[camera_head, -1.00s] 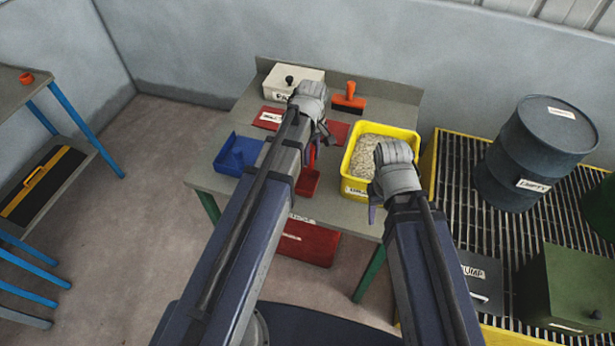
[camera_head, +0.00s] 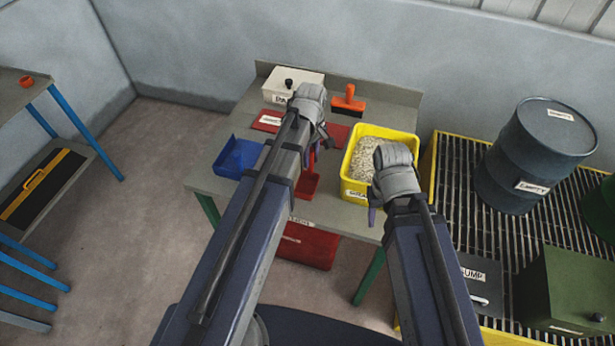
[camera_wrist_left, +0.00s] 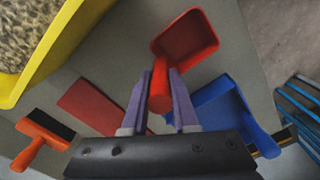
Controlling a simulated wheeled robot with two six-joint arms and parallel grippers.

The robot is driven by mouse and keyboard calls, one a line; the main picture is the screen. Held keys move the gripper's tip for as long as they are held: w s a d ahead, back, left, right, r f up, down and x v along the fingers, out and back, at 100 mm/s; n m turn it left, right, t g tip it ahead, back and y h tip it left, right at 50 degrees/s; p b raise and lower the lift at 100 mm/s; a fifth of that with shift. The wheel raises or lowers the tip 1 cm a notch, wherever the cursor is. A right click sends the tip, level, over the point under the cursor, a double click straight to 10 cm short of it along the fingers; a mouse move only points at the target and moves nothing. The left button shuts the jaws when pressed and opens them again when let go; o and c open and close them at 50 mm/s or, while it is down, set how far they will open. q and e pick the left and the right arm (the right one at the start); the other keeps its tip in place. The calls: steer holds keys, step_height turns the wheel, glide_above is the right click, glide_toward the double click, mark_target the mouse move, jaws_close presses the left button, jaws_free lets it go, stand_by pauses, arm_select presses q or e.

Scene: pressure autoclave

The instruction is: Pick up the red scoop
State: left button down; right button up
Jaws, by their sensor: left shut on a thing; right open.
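The red scoop (camera_head: 308,184) is on the grey table, between the blue scoop and the yellow bin, partly hidden behind my left arm in the head view. In the left wrist view its square red pan (camera_wrist_left: 187,40) points away from the gripper and its handle (camera_wrist_left: 158,88) lies between the purple fingers. My left gripper (camera_wrist_left: 160,80) is shut on that handle. In the head view the left gripper (camera_head: 318,135) is partly hidden by its own wrist. My right gripper (camera_head: 374,205) is open, in front of the yellow bin. I cannot tell whether the scoop touches the table.
A blue scoop (camera_head: 237,157) lies left of the red one. A yellow bin (camera_head: 398,134) of pale granules stands to the right. Behind are a red mat (camera_head: 268,120), a white box (camera_head: 305,80) and an orange-handled brush (camera_head: 349,99). A blue drum (camera_head: 540,140) stands on the grating.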

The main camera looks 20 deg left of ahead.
arm_select(q)
steer(key=shift+r, duration=0.1)
step_height(320, 180, up, 10)
steer(key=p, duration=1)
